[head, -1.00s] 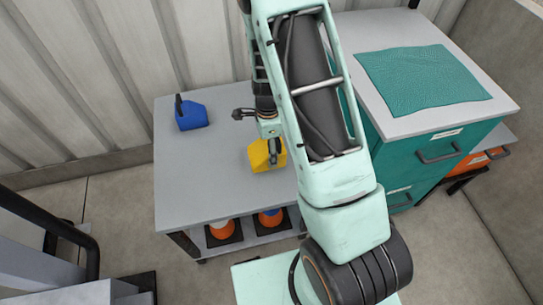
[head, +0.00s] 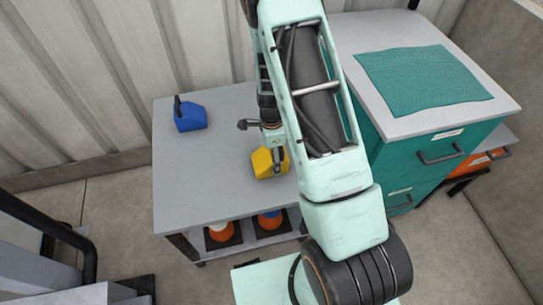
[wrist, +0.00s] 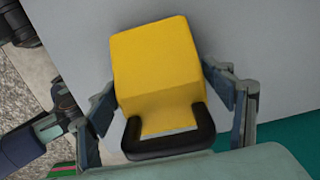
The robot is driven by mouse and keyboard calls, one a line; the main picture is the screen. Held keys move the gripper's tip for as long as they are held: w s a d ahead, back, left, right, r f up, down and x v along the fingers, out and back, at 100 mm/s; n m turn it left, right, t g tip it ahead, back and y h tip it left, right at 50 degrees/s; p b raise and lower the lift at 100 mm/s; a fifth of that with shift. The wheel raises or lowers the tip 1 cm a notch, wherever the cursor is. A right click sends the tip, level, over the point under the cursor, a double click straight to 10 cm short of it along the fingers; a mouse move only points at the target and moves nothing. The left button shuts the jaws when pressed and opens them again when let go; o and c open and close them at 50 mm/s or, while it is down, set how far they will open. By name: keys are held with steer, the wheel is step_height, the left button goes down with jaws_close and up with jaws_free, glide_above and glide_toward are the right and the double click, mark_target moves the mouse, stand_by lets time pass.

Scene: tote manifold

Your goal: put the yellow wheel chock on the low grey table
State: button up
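The yellow wheel chock (head: 264,163) is over the right part of the low grey table (head: 200,180), near its right side. In the wrist view the chock (wrist: 158,65) fills the middle, its black handle (wrist: 170,143) towards my gripper (wrist: 157,80). The fingers lie along both sides of the chock, with their tips against it. In the head view my gripper (head: 277,160) partly covers the chock. I cannot tell whether the chock's underside touches the tabletop.
A blue wheel chock (head: 191,118) stands at the table's back left. Orange cones (head: 221,231) sit on the shelf below. A teal drawer cabinet (head: 430,150) with a green mat (head: 425,80) on its top stands to the right. The table's left and front are clear.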

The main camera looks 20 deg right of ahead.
steer(key=shift+o, duration=0.3)
step_height(320, 180, up, 12)
steer(key=shift+r+p, duration=0.15)
steer(key=shift+p, duration=1.05)
